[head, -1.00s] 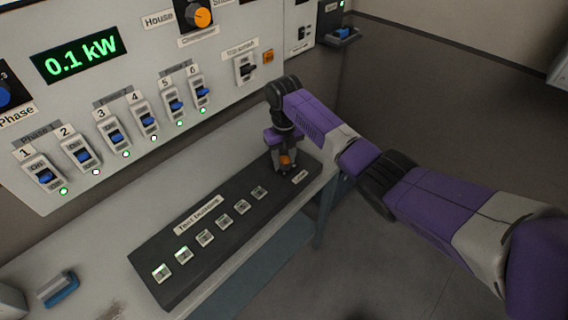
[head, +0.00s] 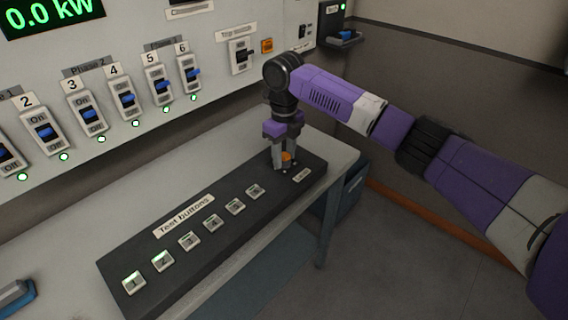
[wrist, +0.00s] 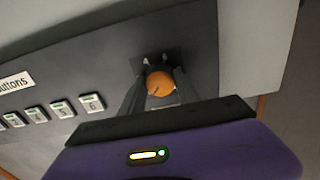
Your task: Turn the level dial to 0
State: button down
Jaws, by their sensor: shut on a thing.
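The level dial (head: 287,156) is an orange knob at the far right end of the black test-button box. It also shows in the wrist view (wrist: 160,84), round, with a dark pointer line on its top. My gripper (head: 284,160) points down over it, and its two fingers are closed on the knob's sides, as the wrist view shows (wrist: 155,90). A small label (head: 302,175) lies beside the dial; its text is too small to read. The scale marks around the dial are mostly hidden by the fingers.
The black box (head: 140,245) carries several lit test buttons and sits on a grey bench (head: 335,160). Behind it, a wall panel (head: 215,60) holds numbered switches and a green display (head: 50,14) reading 0.0 kW. Open floor lies to the right.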

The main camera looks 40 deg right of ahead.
aim_at(284, 156)
jog(key=shift+r+b, duration=0.1)
jog(key=shift+b, duration=0.2)
jog(key=c, duration=0.9)
grip_release()
notch_tip(284, 156, up, 8)
jog(key=shift+f, duration=0.15)
jog(key=shift+s, duration=0.1)
